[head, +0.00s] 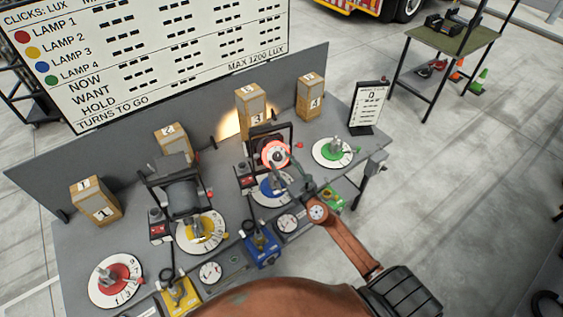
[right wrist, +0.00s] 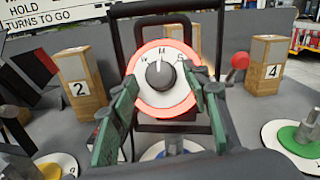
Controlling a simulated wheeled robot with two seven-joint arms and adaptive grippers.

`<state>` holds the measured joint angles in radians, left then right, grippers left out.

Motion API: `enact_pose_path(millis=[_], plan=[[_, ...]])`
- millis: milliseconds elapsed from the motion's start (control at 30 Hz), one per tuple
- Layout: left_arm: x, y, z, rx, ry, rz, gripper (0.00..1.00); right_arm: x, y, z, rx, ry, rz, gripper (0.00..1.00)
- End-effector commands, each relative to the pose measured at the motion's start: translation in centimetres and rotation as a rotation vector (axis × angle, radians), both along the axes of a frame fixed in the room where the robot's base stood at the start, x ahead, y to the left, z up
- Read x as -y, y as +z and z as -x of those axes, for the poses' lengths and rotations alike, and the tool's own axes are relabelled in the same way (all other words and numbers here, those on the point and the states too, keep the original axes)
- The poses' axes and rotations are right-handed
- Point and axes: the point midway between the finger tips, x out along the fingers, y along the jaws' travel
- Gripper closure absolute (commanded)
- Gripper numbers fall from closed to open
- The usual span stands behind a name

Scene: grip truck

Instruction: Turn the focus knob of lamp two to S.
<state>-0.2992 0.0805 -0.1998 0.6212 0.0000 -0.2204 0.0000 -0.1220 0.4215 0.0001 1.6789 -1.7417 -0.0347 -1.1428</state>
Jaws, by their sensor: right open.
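A grey focus knob (right wrist: 160,75) sits on a white dial lettered W, M and S inside a glowing red ring (right wrist: 140,95). Its pale mark points up, about at M. The same lamp (head: 274,153) stands in a black frame behind the blue dial (head: 272,190) in the head view. My right gripper (head: 284,170) is in front of it. In the right wrist view its green-padded fingers (right wrist: 158,88) are open, one on each side of the knob; contact cannot be told. Another lamp (head: 181,193), dark, stands behind the yellow dial. My left gripper is not seen.
Red (head: 116,282), yellow (head: 201,231) and green (head: 336,152) dials lie on the grey bench (head: 130,235). Numbered boxes stand along the back; box 3 (head: 251,110) is lit. A red-tipped lever (right wrist: 236,62) stands right of the knob. A small sign (head: 367,107) is at bench right.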

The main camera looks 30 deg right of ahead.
Motion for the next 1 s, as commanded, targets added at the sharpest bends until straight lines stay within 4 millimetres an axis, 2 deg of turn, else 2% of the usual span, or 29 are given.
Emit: enact_pose_path(millis=[267,867,1000], plan=[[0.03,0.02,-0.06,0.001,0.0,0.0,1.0,0.0,-0.04,-0.19,-0.001,0.0,-0.001,0.57],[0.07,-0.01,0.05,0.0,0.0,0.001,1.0,0.01,-0.03,-0.16,-0.001,0.0,-0.001,0.97],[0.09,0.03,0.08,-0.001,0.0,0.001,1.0,0.0,-0.03,-0.16,0.0,-0.002,-0.005,0.99]])
